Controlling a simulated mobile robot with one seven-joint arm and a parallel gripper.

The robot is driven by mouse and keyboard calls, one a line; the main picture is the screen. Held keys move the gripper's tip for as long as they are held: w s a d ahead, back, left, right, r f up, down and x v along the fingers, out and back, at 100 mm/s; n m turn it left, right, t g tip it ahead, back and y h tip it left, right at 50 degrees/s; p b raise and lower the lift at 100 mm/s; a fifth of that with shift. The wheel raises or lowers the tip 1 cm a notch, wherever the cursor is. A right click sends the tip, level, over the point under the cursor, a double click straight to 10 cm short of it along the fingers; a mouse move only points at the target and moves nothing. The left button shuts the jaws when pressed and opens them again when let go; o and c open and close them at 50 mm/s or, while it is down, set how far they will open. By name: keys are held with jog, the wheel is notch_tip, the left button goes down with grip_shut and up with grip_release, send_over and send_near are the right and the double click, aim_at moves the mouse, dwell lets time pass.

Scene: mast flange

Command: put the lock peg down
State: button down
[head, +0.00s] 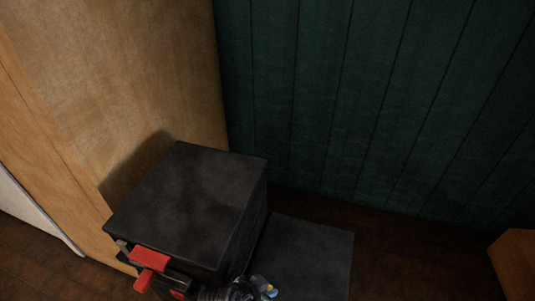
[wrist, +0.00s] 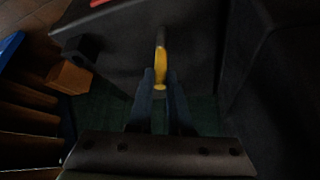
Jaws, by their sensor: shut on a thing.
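The lock peg (wrist: 161,62) shows in the wrist view as a slim yellow piece with a greyish upper end. My gripper (wrist: 160,78) is shut on it, with one dark finger on each side. The peg appears in front of a dark grey surface; I cannot tell whether it touches that surface. In the head view I cannot make out the peg or the fingertips.
A black box (head: 190,200) stands against a wooden panel (head: 125,80), with red parts (head: 150,257) at its front. A lower dark slab (head: 305,255) lies beside it. The wrist view shows an orange-brown block (wrist: 70,77) at left.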

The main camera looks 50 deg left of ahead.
jog(key=c, duration=0.8)
grip_release()
jog(key=shift+f, duration=0.1)
jog(key=shift+c, duration=0.2)
